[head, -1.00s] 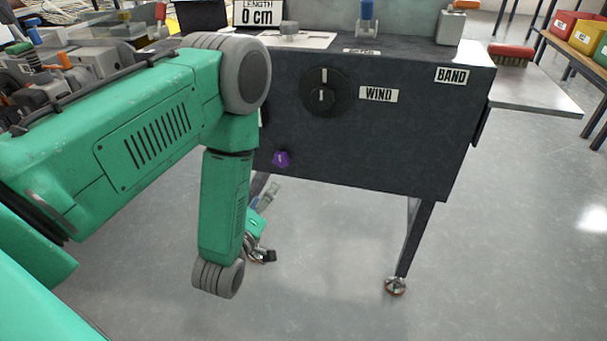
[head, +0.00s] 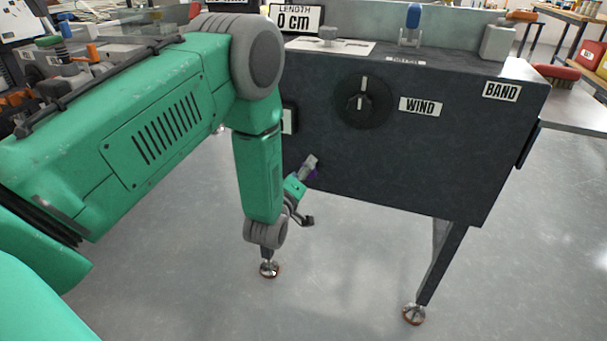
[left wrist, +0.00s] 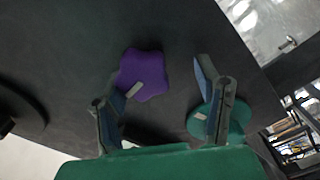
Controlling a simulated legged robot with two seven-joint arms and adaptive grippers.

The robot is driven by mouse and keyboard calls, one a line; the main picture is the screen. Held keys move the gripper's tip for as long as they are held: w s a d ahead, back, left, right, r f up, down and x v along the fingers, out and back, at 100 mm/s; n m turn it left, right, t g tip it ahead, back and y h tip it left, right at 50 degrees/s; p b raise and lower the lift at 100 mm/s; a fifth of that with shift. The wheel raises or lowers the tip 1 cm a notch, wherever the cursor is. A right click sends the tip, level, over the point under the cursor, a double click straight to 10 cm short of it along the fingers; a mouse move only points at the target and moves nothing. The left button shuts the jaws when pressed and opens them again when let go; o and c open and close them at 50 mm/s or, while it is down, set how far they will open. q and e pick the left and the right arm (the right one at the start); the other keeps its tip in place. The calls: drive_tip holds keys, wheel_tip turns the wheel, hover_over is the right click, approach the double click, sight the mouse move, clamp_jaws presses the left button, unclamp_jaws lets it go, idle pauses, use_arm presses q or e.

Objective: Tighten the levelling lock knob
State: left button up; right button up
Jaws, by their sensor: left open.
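The purple lobed knob (left wrist: 143,76) is on the dark front panel of the machine. I cannot tell whether a finger touches the knob. My right gripper is not in view.
The dark machine cabinet (head: 400,160) carries a black dial (head: 362,100) beside the WIND label (head: 420,106). A BAND label (head: 501,91) is at its upper right. The machine stands on legs with levelling feet (head: 414,314). The floor in front is clear.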

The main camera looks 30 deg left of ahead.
use_arm(q)
drive_tip(key=shift+w, duration=0.1)
drive_tip(key=shift+d+r, duration=0.3)
drive_tip(key=shift+d, duration=0.4)
drive_tip(key=shift+d+r, duration=0.15)
drive_tip(key=shift+d, duration=0.15)
drive_tip(key=c, duration=1.1)
drive_tip(key=shift+a, duration=0.6)
drive_tip(key=shift+c, duration=0.4)
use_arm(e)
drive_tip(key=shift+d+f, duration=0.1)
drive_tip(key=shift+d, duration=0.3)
use_arm(q)
drive_tip(key=shift+d, duration=0.25)
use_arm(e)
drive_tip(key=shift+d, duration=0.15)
